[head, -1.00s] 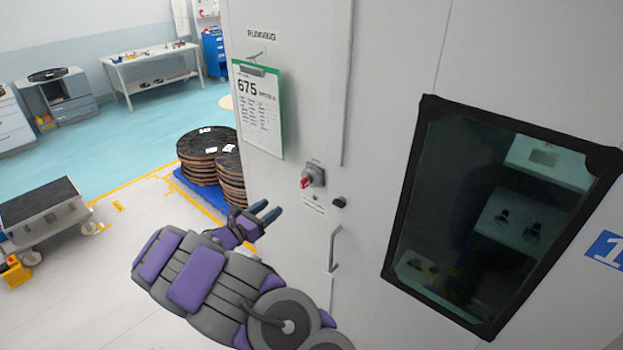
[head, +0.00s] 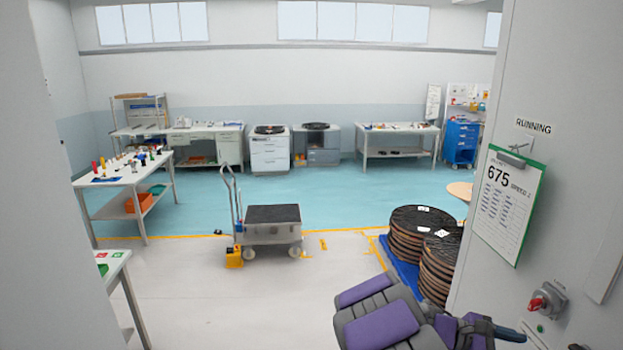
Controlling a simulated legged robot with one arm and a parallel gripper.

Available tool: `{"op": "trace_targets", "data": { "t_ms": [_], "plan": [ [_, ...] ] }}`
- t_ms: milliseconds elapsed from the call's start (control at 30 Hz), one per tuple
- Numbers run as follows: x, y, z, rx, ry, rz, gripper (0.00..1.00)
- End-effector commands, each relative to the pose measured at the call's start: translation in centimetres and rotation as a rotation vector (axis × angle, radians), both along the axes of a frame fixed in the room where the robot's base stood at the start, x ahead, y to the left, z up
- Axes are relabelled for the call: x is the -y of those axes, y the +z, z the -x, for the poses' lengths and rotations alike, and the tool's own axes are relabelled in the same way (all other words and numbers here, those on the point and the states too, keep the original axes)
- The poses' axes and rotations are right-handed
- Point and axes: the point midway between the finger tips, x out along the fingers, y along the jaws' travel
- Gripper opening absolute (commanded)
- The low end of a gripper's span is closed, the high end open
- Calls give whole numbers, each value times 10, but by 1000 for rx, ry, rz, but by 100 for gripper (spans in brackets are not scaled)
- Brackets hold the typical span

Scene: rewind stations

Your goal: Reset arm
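My arm, grey with purple pads, reaches in at the bottom right of the head view. My gripper (head: 509,337) is at its far end, beside the grey cabinet wall (head: 575,60). Only part of a dark blue finger shows, so its opening is unclear. I see nothing held.
A clipboard (head: 506,200) marked 675 hangs under a "RUNNING" label. Stacked black reels (head: 422,222) stand on a blue pallet (head: 405,268). A cart (head: 272,231) stands mid-floor. Tables line the back and left (head: 122,184). The pale floor (head: 240,310) ahead is clear.

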Motion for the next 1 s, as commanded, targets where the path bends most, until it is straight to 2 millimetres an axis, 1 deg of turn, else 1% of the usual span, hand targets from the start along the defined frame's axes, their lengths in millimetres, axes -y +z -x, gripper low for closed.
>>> {"op": "trace_targets", "data": {
  "t_ms": [33,167,200,267,400,467,667,700,767,900,1000],
  "plan": [
    [-3,-4,17,53,-44,-25,50],
    [-17,-11,59,190,-157,-105,50],
    [-22,-15,72,230,-192,-132,50],
    [-31,-22,91,290,-245,-173,50],
    [-58,-41,129,421,-357,-278,50],
    [-72,-51,144,473,-407,-327,50],
    [-124,-85,187,629,-556,-501,50],
    [-136,-93,195,656,-585,-539,50],
    [-154,-103,205,695,-628,-596,50],
    [-199,-126,230,762,-723,-732,50],
    [-229,-138,245,797,-782,-824,50]
  ]
}}
